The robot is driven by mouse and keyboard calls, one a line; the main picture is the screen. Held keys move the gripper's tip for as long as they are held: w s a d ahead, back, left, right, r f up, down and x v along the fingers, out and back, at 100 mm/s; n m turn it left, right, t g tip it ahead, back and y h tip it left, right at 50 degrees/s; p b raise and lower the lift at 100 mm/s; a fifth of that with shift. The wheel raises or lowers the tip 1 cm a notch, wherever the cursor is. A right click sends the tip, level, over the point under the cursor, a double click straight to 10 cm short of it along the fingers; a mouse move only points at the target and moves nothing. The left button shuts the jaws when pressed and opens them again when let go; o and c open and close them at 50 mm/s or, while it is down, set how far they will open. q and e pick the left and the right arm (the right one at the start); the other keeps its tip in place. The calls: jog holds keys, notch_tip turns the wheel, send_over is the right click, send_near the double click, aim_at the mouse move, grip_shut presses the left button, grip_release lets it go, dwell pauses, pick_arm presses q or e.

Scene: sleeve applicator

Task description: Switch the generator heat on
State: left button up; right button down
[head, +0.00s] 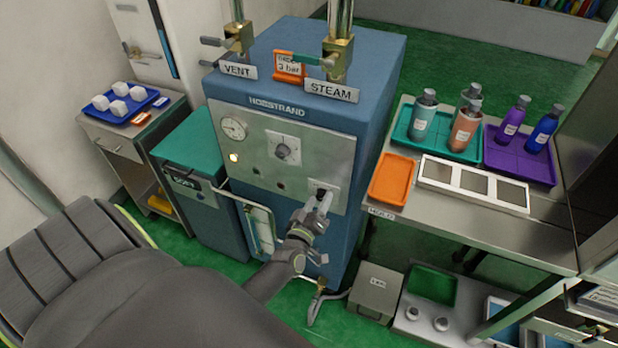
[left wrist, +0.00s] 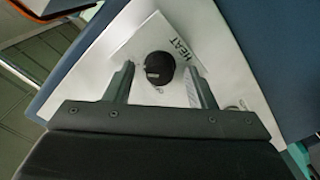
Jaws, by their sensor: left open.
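In the left wrist view the heat switch is a round black knob (left wrist: 160,68) on a white plate labelled "HEAT" (left wrist: 187,47). The open fingers of my left gripper (left wrist: 163,88) stand on either side of the knob with gaps. I cannot tell if they touch the panel. My right gripper is not in view.
A bench (head: 520,237) with trays and bottles stands at right.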

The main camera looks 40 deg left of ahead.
pick_arm(q)
jog(key=b+v, duration=0.4)
jog(key=v, duration=1.3)
jog(key=shift+b, duration=0.3)
jog(key=shift+a, duration=0.1)
jog(key=s+d+f+m+g+h, duration=0.1)
jog(key=s+f+m+g+h, duration=0.2)
jog(key=f, duration=0.9)
jog(key=s+f+m+g, duration=0.3)
jog(key=s+f+g, duration=0.15)
jog(key=f, duration=0.85)
jog(key=s+a+f+m+g, duration=0.1)
jog(key=s+f+m+g, duration=0.1)
jog(key=s+f+g, duration=0.2)
jog(key=s+a+f+m+g, duration=0.1)
jog(key=s+f+m+g, duration=0.2)
jog(key=s+f, duration=0.7)
jog(key=s+g, duration=0.1)
jog(key=s, duration=0.5)
jog(key=shift+s+a+g, duration=0.35)
jog(key=shift+s, duration=0.05)
